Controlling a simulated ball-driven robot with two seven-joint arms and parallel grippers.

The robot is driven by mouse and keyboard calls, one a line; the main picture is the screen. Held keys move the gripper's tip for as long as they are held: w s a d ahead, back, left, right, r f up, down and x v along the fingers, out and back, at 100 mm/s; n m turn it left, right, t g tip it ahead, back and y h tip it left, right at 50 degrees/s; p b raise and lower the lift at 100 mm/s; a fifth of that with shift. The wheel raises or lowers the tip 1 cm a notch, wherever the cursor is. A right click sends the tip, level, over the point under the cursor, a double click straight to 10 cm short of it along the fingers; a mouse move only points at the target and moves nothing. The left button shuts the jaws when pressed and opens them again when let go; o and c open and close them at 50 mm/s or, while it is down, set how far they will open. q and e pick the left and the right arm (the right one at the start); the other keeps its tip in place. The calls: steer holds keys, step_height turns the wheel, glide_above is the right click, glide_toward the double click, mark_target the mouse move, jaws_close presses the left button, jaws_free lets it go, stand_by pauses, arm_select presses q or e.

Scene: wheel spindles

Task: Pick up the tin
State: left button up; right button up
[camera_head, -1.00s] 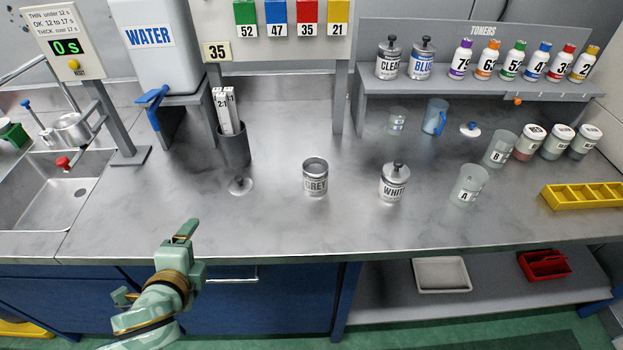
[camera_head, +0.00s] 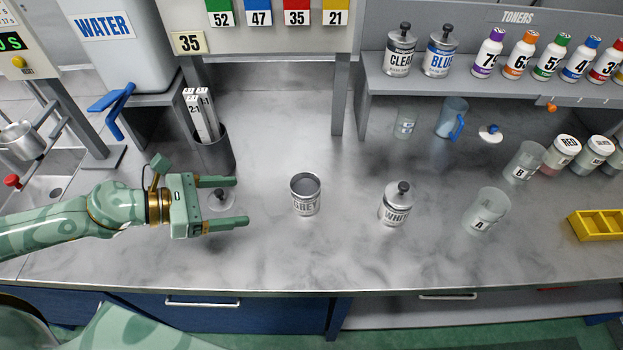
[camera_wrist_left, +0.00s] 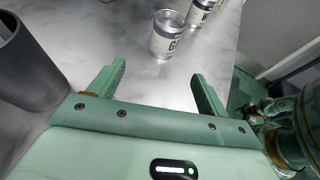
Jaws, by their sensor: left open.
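The open-topped GREY tin (camera_head: 305,197) stands upright on the grey counter. It also shows in the left wrist view (camera_wrist_left: 166,42), ahead of the fingers. My left gripper (camera_head: 241,202) is open and empty, left of the GREY tin, with its fingers pointing right towards it and a gap between. Both fingers also show in the left wrist view (camera_wrist_left: 152,80). The lidded WHITE tin (camera_head: 395,206) stands to the right of the GREY tin. Lidded CLEAR (camera_head: 398,60) and BLUE (camera_head: 439,61) tins stand on the shelf. My right gripper is not in view.
A dark holder with sticks (camera_head: 216,155) stands just behind the gripper. Cup A (camera_head: 488,212) and a yellow tray (camera_head: 597,225) are at right. The counter between gripper and GREY tin is clear.

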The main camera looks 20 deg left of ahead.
mark_target(292, 199)
arm_select(q)
steer(key=shift+d, duration=0.2)
steer(key=shift+d+f, duration=0.1)
steer(key=shift+d, duration=0.25)
steer(key=shift+p+x, duration=0.35)
steer(key=shift+x, duration=0.85)
steer(key=p+x, duration=0.2)
steer(key=x, duration=0.5)
steer(key=p+x, duration=0.1)
steer(key=x, duration=0.4)
steer(key=shift+w+d+f, duration=0.1)
steer(key=shift+d, duration=0.25)
steer(key=c, duration=1.2)
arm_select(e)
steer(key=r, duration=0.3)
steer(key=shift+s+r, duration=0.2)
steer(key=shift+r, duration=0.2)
